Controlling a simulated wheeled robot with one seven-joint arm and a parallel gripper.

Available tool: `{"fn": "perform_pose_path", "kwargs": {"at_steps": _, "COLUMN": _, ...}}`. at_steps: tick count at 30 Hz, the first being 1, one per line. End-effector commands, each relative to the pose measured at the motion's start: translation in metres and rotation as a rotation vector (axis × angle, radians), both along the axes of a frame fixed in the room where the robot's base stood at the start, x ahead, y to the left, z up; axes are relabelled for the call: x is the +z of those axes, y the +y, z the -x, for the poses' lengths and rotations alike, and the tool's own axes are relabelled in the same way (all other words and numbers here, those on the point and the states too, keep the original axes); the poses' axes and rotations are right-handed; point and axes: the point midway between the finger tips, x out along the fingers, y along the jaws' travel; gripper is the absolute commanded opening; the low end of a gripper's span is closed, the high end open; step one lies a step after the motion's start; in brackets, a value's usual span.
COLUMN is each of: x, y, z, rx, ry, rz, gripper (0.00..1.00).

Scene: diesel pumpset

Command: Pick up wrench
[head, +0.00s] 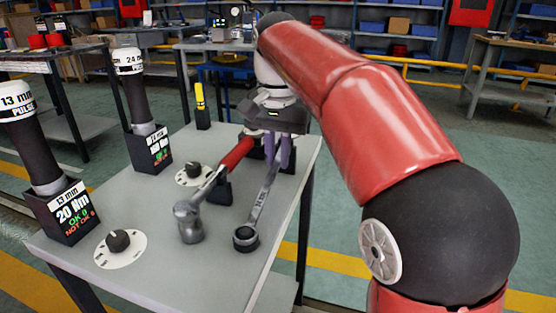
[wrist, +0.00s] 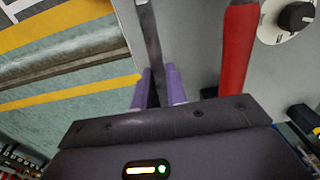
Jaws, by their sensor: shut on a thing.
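The wrench (head: 262,196) is a long grey metal tool with a dark ring-shaped end. It slants across the grey table, ring end toward the front, and its shaft runs up to my gripper (head: 278,160). In the wrist view the wrench shaft (wrist: 148,38) passes between the purple fingers of my gripper (wrist: 158,88). The gripper is shut on the shaft from above. The far end of the wrench is hidden by the gripper body. I cannot tell whether the wrench is clear of the table.
Two black tools (head: 38,150) (head: 136,95) stand in labelled holders on the left of the table (head: 165,260). Black dials (head: 118,240) sit on white plates. A yellow-topped tool (head: 200,97) stands behind.

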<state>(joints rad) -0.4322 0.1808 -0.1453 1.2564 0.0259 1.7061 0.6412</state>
Motion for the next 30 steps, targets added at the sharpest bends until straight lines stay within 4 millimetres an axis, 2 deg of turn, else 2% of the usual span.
{"fn": "perform_pose_path", "kwargs": {"at_steps": 8, "x": 0.007, "y": 0.000, "z": 0.000, "rx": 0.000, "ry": -0.001, "rz": -0.001, "gripper": 0.00}}
{"fn": "perform_pose_path", "kwargs": {"at_steps": 11, "x": 0.018, "y": 0.000, "z": -0.001, "rx": 0.000, "ry": -0.002, "rz": 0.000, "gripper": 0.00}}
{"fn": "perform_pose_path", "kwargs": {"at_steps": 21, "x": 0.081, "y": 0.000, "z": -0.001, "rx": -0.001, "ry": -0.004, "rz": -0.001, "gripper": 0.00}}
{"fn": "perform_pose_path", "kwargs": {"at_steps": 30, "x": 0.099, "y": 0.000, "z": 0.000, "rx": 0.000, "ry": 0.000, "rz": -0.001, "gripper": 0.00}}
